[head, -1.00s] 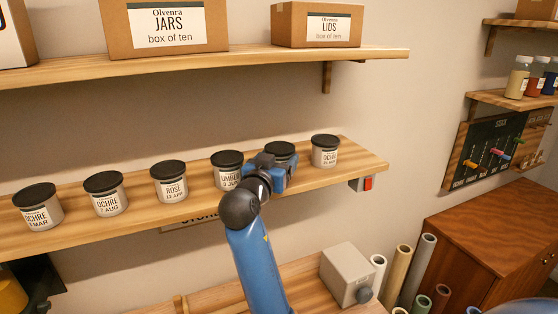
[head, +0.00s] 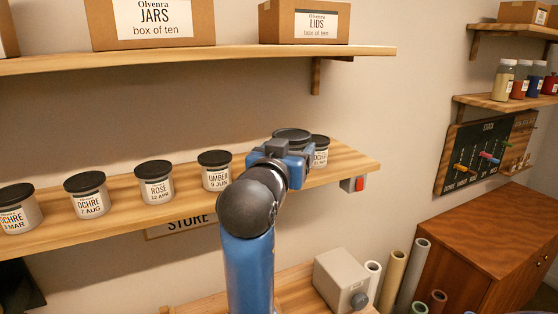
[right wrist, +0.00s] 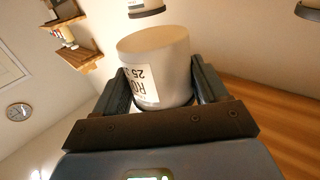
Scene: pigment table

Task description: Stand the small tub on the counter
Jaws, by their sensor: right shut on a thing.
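My right gripper (head: 285,150) is shut on a small pale tub and holds it at the right part of the long wooden shelf (head: 110,222). In the head view only the tub's dark lid (head: 291,134) shows above the gripper; its body is hidden. In the right wrist view the tub (right wrist: 158,62) sits between both fingers, with part of an upside-down label reading "RO" and "25 J". A lower wooden surface (head: 292,284), perhaps the counter, shows partly behind my arm. My left gripper is not in view.
Several labelled jars stand left of the gripper, the nearest marked umber (head: 216,172). Another jar (head: 321,150) stands close behind the held tub, at right. A grey box with a knob (head: 340,275) sits on the lower surface, beside upright rolls (head: 392,280). A brown cabinet (head: 480,240) is at right.

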